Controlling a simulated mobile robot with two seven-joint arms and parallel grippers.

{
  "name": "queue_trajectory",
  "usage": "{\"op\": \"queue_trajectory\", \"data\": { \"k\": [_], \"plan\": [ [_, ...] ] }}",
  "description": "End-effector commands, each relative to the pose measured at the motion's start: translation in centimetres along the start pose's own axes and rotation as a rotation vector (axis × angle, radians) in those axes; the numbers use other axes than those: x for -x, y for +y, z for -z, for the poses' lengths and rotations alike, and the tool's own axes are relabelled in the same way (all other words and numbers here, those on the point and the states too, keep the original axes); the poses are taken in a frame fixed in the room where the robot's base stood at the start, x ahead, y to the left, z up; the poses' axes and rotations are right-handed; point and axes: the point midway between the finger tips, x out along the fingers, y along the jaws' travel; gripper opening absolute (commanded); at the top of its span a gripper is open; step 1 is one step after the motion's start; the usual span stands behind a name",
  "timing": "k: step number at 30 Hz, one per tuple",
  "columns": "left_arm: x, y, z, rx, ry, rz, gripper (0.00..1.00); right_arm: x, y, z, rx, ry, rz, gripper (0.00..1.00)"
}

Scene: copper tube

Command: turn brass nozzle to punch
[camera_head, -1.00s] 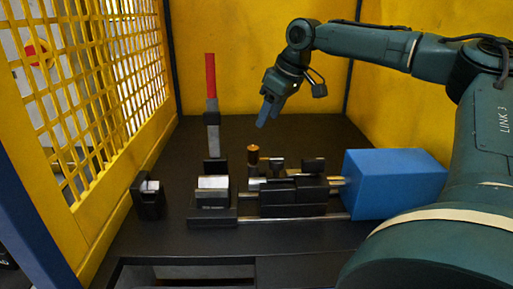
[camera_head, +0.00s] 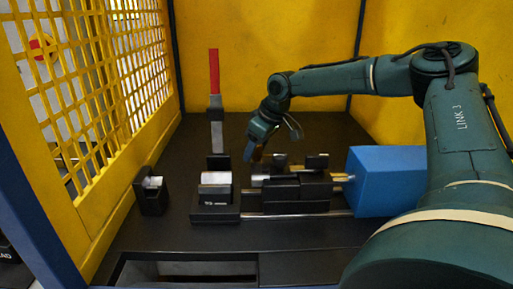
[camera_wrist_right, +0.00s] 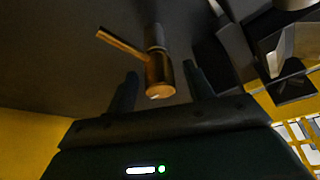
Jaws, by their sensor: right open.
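The brass nozzle (camera_wrist_right: 158,75) shows in the right wrist view as a short round body with a thin arm pointing to the upper left. In the head view only a small brown patch of it (camera_head: 258,155) shows beside my fingers. My right gripper (camera_head: 251,150) is open and low over the machine. In the wrist view the nozzle body lies between its two fingers (camera_wrist_right: 161,84), with gaps visible on both sides. Which part is the punch I cannot tell. My left gripper is not in view.
The machine has a black clamp block (camera_head: 298,192) on rails, a blue box (camera_head: 384,180) at right and a black block with a silver top (camera_head: 215,196) at left. A red-handled lever (camera_head: 214,75) stands upright behind. A yellow mesh guard (camera_head: 95,110) closes the left side.

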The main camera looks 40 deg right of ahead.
Motion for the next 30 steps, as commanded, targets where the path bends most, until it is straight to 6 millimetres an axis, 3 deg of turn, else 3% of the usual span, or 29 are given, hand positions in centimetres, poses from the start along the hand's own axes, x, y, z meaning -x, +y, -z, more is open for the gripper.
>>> {"op": "queue_trajectory", "data": {
  "k": [4,22,30],
  "plan": [
    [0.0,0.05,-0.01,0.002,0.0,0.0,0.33,0.03,0.0,0.01,0.0,0.0,0.0,0.51],
    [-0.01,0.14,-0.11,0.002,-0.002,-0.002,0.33,0.06,0.0,-0.01,0.0,-0.001,0.0,0.01],
    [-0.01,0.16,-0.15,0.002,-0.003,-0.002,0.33,0.06,0.0,-0.01,-0.003,-0.001,-0.001,0.0]
  ]
}}
